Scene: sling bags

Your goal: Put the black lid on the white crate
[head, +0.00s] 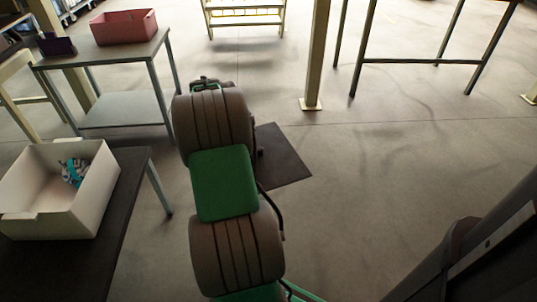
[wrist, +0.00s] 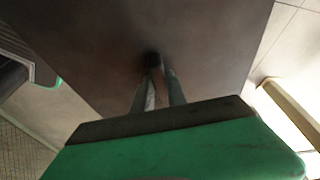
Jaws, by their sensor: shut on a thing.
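The black lid (wrist: 190,35) is a flat dark panel that fills much of the wrist view. My gripper (wrist: 158,76) is shut on a small dark knob on the lid's face. In the head view the lid (head: 284,158) shows beyond my arm, held out over open floor, with its left part hidden by the arm. The gripper itself is hidden there. The white crate (head: 88,209) stands at the far left on a dark-topped table, open at the top, apart from the lid. A teal and grey item (head: 74,172) lies inside it.
The dark table (head: 125,200) under the crate lies left of my arm. A grey table (head: 100,52) with a red bin (head: 123,26) and a dark purple bin (head: 57,45) stands behind it. A beige post (head: 315,60) rises beyond the lid.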

